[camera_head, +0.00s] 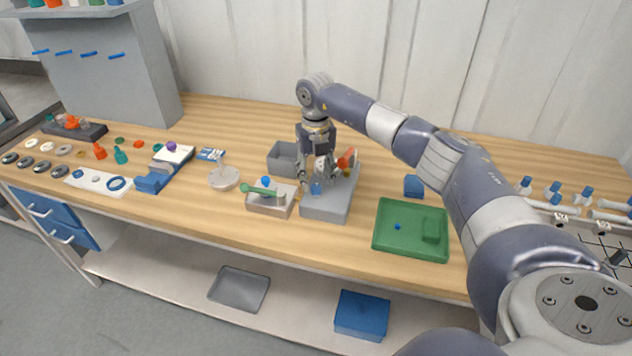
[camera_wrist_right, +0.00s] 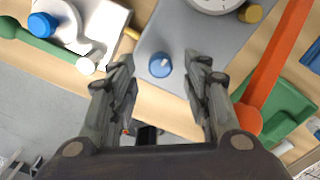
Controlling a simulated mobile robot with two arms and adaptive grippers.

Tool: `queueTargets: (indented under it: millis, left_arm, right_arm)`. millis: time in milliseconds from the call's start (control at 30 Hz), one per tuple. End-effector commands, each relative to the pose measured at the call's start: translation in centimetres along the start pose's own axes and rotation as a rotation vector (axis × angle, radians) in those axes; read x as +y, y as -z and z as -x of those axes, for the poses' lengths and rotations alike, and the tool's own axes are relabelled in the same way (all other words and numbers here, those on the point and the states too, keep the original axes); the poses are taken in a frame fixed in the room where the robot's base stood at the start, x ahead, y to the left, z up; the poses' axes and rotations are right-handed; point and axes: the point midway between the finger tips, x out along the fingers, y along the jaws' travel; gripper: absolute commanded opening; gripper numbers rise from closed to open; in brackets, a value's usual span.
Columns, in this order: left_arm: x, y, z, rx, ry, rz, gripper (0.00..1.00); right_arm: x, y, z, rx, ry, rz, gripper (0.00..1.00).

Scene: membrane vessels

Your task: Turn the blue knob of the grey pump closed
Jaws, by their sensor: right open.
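The grey pump (camera_head: 327,208) stands on the wooden table near the middle; its flat grey top (camera_wrist_right: 205,50) also shows in the right wrist view. The blue knob (camera_head: 316,188) sits on the pump's top. In the right wrist view the knob (camera_wrist_right: 160,64) is a round blue cap with a pale pointer mark. My right gripper (camera_head: 316,181) points down over the pump. Its fingers are open, one on each side of the knob, with a visible gap on both sides. I cannot tell how far above the knob the fingertips are. My left gripper is not in view.
An orange lever (camera_wrist_right: 275,60) rises beside the pump, right of my fingers. A pale block with a green handle (camera_head: 262,191) stands close at the left. A grey bin (camera_head: 284,158) is behind; a green tray (camera_head: 410,245) lies to the right.

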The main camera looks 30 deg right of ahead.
Motion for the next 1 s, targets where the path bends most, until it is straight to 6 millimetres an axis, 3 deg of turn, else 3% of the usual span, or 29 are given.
queueTargets:
  millis: [200, 433, 1000]
  left_arm:
    - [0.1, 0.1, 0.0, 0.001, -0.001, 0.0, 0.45]
    - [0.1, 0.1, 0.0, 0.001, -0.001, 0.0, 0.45]
    - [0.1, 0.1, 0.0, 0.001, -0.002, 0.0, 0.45]
  right_arm:
    - [-0.1, -0.1, 5.0, -0.005, -0.001, -0.002, 0.45]
    - [-0.1, -0.1, 8.5, -0.002, -0.001, -0.002, 0.45]
    - [-0.1, 0.0, 9.4, 0.0, 0.0, -0.002, 0.45]
